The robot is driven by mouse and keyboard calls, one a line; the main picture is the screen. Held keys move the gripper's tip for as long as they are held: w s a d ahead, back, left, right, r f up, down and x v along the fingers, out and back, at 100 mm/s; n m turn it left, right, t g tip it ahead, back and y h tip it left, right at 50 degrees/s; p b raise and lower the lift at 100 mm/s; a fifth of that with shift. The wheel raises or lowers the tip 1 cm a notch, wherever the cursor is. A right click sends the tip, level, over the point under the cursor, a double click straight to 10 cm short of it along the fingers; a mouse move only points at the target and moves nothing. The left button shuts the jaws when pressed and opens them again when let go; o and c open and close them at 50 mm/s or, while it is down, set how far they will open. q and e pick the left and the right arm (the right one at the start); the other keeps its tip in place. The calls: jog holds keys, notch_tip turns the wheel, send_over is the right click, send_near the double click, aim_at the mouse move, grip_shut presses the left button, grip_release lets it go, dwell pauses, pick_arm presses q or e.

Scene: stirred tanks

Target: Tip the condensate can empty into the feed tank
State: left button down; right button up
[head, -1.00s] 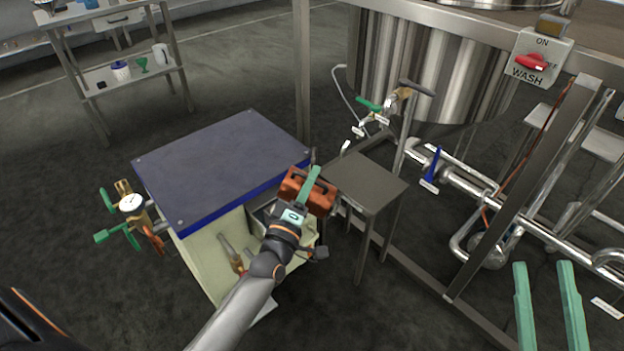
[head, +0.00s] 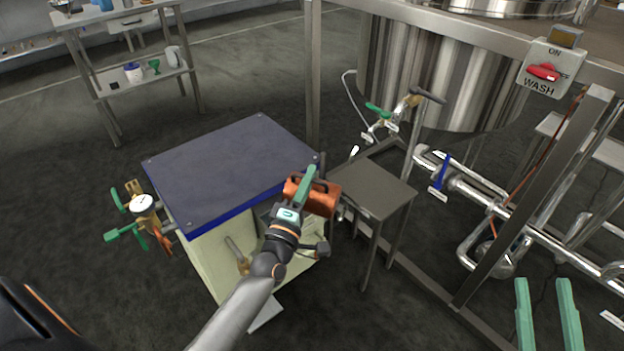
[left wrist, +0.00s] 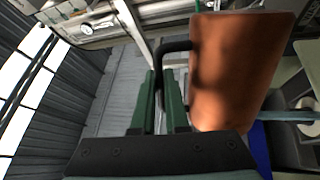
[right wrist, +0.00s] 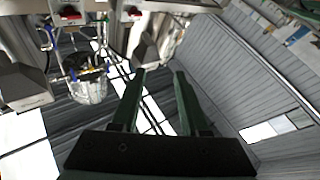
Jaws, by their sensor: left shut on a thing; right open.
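The copper-coloured condensate can (head: 322,199) hangs by its dark handle in my left gripper (head: 306,180), which is shut on it. In the left wrist view the can (left wrist: 235,70) lies to the right of the fingers (left wrist: 162,78), with the handle between them. I cannot see the can's contents or any pouring. My right gripper (head: 545,284) is open and empty at lower right.
A small steel stand (head: 372,188) is just right of the can. A large steel vessel (head: 440,75) with pipes and frame posts stands behind it. A valve and gauge (head: 143,204) stick out from the cream tank's left side. A shelf (head: 125,80) is at back left.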

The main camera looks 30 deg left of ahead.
aim_at(287, 184)
pick_arm(q)
jog(key=shift+a+r+n, duration=0.2)
jog(key=shift+a+n, duration=0.15)
jog(key=shift+n, duration=0.15)
jog(key=shift+s+a+r+n+y, duration=0.2)
jog(key=shift+a+n+y, duration=0.1)
jog(key=shift+a+n, duration=0.45)
jog(key=shift+n, duration=0.15)
pick_arm(e)
jog(key=f, duration=0.1)
jog(key=f+g+h, duration=0.1)
jog(key=shift+w+f+m, duration=0.35)
jog(key=shift+f+m, duration=0.05)
pick_arm(q)
jog(key=shift+r+p, duration=0.1)
jog(key=shift+p, duration=0.2)
pick_arm(e)
jog(key=shift+d, duration=0.1)
pick_arm(q)
jog(key=shift+a+r+n+y, duration=0.15)
jog(key=shift+a+n+y, duration=0.35)
jog(key=shift+n, duration=0.4)
jog(key=shift+a, duration=0.25)
pick_arm(e)
jog(key=f, duration=0.1)
jog(key=f+g+h, duration=0.1)
jog(key=shift+w+f+m, duration=0.2)
jog(key=shift+f+m, duration=0.1)
jog(key=shift+f, duration=0.05)
